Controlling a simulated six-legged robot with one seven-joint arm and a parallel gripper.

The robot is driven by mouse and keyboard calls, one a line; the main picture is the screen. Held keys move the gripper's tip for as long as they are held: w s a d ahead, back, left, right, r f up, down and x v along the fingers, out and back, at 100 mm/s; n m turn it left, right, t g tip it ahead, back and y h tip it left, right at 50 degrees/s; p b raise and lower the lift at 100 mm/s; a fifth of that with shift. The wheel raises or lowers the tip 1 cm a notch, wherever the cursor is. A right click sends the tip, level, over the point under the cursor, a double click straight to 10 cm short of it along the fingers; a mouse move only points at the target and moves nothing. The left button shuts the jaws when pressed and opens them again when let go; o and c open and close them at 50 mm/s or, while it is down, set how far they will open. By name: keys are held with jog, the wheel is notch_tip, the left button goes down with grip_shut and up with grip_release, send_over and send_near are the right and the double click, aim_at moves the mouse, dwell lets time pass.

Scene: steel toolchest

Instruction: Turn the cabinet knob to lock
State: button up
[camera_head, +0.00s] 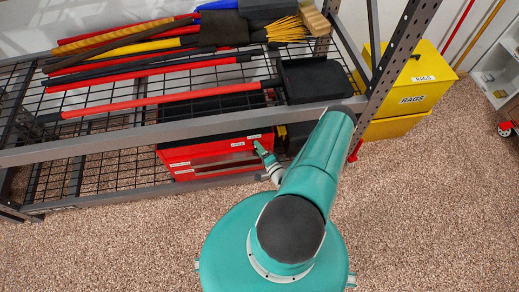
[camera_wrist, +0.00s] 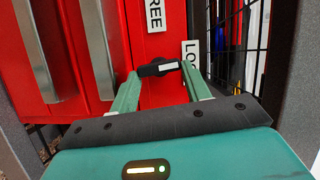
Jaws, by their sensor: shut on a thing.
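The red steel toolchest (camera_head: 205,150) sits on the lower shelf of the rack in the head view. In the wrist view its red front (camera_wrist: 75,60) fills the left and middle, with two long silver handles. A black knob (camera_wrist: 160,68) with a pale mark along it sits on the front, below a label reading "FREE" and left of a partly hidden label starting "LO". My gripper (camera_wrist: 159,78) is shut on the knob, one finger at each end of it. In the head view my gripper (camera_head: 258,147) reaches the chest's right front; the knob is hidden there.
A grey metal rack (camera_head: 190,133) surrounds the chest, and its post stands close on the right. Brooms and long-handled tools (camera_head: 150,50) lie on the upper shelf. Yellow "RAGS" bins (camera_head: 415,85) stand right of the rack. The speckled floor in front is clear.

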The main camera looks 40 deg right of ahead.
dwell(0.3)
jog(key=o, duration=1)
